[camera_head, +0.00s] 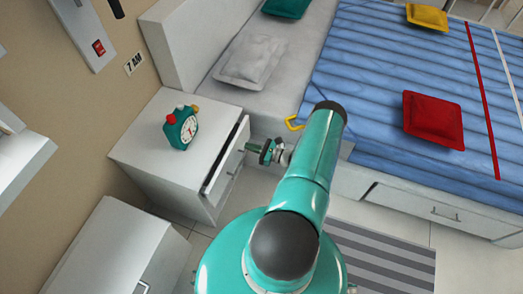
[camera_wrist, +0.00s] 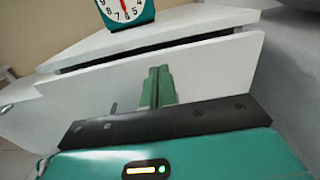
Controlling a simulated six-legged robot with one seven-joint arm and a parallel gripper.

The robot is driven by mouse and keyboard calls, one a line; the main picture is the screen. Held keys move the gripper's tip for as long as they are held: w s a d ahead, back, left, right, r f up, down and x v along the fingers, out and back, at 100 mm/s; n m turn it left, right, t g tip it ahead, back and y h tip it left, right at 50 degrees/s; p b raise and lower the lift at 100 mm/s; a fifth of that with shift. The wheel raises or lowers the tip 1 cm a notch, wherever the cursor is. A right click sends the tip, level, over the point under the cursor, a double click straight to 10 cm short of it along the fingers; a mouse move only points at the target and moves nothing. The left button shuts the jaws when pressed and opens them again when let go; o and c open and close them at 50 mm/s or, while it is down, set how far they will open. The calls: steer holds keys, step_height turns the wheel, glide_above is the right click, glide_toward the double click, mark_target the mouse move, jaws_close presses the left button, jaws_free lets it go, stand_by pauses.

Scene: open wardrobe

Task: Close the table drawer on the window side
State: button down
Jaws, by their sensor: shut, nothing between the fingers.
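A white bedside table (camera_head: 140,150) stands left of the bed in the head view. Its top drawer (camera_head: 226,165) is slightly open, with a dark gap behind the front panel. My gripper (camera_head: 250,147) is shut and empty, in front of the drawer near the far end of its panel. In the wrist view the closed green fingers (camera_wrist: 158,72) point at the pale drawer front (camera_wrist: 215,72), with the dark gap above it. A small handle (camera_wrist: 114,107) shows left of the fingers. I cannot tell whether the fingertips touch the panel.
A green alarm clock (camera_head: 182,128) stands on the table. A bed with a blue cover (camera_head: 380,80) and cushions lies to the right. Another white cabinet (camera_head: 110,250) is at the lower left. A striped rug (camera_head: 385,260) covers floor at the lower right. No window is visible.

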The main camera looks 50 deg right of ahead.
mark_target(236, 142)
steer(key=shift+x, duration=2.05)
steer(key=x, duration=0.2)
steer(key=shift+w, duration=0.3)
steer(key=shift+s, duration=0.1)
steer(key=shift+s+d, duration=0.15)
steer(key=shift+s, duration=0.35)
steer(key=v, duration=1.2)
steer(key=shift+s, duration=0.4)
steer(key=shift+d, duration=0.1)
